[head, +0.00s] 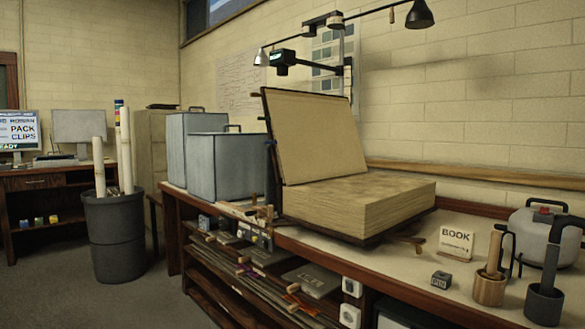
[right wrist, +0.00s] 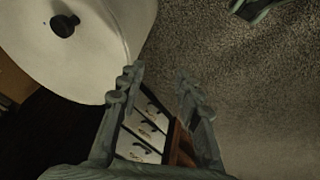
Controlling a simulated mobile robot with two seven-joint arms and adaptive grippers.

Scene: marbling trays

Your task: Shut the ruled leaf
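A large thick block of tan pages (head: 365,205) lies on a dark stand on the bench in the head view. A stiff tan leaf (head: 318,137) with a dark edge stands open at the block's left side, tilted back from upright. I cannot make out ruled lines on it. My right gripper (right wrist: 160,84) shows in the right wrist view with its fingers apart and nothing between them. It points at the floor, away from the book. Neither gripper shows in the head view, and I cannot place my left gripper.
A lamp stand (head: 345,50) rises behind the leaf. Grey boxes (head: 215,165) stand left of it. A BOOK sign (head: 457,243), a small dark block (head: 441,279) and tool pots (head: 488,288) stand to the right. Open shelves run below. The floor (head: 160,300) at front left is clear.

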